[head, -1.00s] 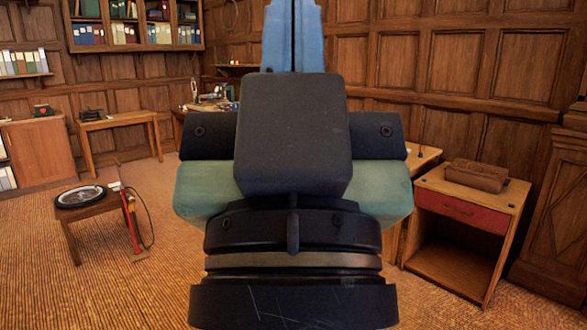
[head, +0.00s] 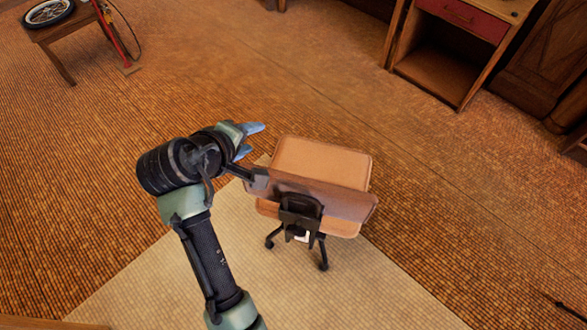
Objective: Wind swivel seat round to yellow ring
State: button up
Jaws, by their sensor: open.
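The swivel seat (head: 322,160) is a tan padded chair on a dark wheeled base, seen from above in the head view. Its backrest (head: 330,200) is on the near side, with a dark bracket behind it. My gripper (head: 252,140) has blue fingers spread apart and empty. It is just left of the seat's far left corner, above a dark bar at the backrest's left end. I cannot tell whether they touch. No yellow ring shows.
The chair stands on a pale mat (head: 180,275) over brown ribbed carpet. A small table (head: 50,35) with a spoked wheel and a red pump stand at the upper left. An open wooden cabinet (head: 450,75) with a red drawer stands at the upper right. The carpet between is clear.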

aim_at(298, 197)
jog(key=s+d+f+n+g+h, duration=0.2)
jog(key=s+f+n+g+h, duration=0.15)
jog(key=s+f, duration=0.55)
jog(key=shift+m+y, duration=0.25)
jog(key=shift+y, duration=0.1)
jog(key=x, duration=1.4)
jog(key=shift+w+a+b, duration=0.2)
jog(key=shift+a+b, duration=0.2)
grip_shut()
